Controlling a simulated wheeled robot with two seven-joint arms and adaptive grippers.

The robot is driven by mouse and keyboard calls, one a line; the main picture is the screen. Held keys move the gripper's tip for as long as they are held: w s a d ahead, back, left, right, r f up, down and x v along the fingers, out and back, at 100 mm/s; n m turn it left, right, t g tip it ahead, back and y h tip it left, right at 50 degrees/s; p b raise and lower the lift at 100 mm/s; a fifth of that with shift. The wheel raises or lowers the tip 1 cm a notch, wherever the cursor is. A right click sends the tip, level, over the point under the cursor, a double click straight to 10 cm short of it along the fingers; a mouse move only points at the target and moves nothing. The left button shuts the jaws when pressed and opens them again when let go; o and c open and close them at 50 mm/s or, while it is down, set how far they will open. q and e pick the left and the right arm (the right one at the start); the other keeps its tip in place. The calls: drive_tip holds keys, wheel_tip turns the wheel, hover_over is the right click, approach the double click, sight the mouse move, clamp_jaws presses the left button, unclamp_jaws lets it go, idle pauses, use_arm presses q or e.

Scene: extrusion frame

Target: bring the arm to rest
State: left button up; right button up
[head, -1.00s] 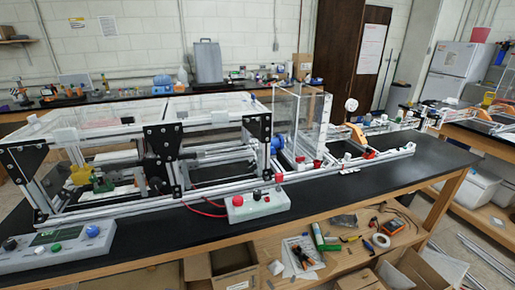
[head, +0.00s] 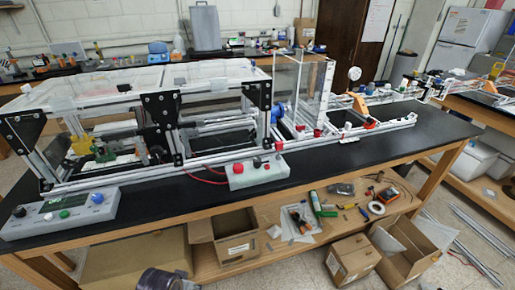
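The aluminium extrusion frame (head: 215,161) stands on the black bench top (head: 330,165), with black corner plates and clear panels on top. A grey control box (head: 60,213) with coloured buttons sits at the bench's left front. A smaller box (head: 257,171) with red and black knobs sits at the front edge near the middle.
The shelf (head: 285,250) under the bench holds cardboard boxes (head: 222,238), tools and a white tape roll (head: 376,208). Metal bars lie on the floor at right.

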use_arm(q)
drive_tip(key=s+a+f+g, duration=0.1)
drive_tip(key=s+f, duration=0.1)
drive_tip(key=f, duration=1.2)
drive_tip(key=s+a+f, duration=0.1)
drive_tip(key=s+f, duration=0.1)
drive_tip(key=f, duration=1.2)
drive_tip(key=s+a+f, duration=0.3)
drive_tip(key=s+f, duration=0.5)
drive_tip(key=s, duration=0.2)
drive_tip(key=s+a+f+g, duration=0.1)
drive_tip(key=s+a+f, duration=0.2)
drive_tip(key=s+f, duration=0.6)
drive_tip(key=shift+s+a+f+m+y, duration=0.15)
drive_tip(key=shift+s+a+m+y, duration=0.2)
drive_tip(key=shift+s, duration=0.45)
use_arm(e)
drive_tip(key=shift+s, duration=0.4)
drive_tip(key=shift+w, duration=0.1)
use_arm(q)
drive_tip(key=shift+a, duration=0.1)
use_arm(e)
drive_tip(key=shift+w, duration=0.65)
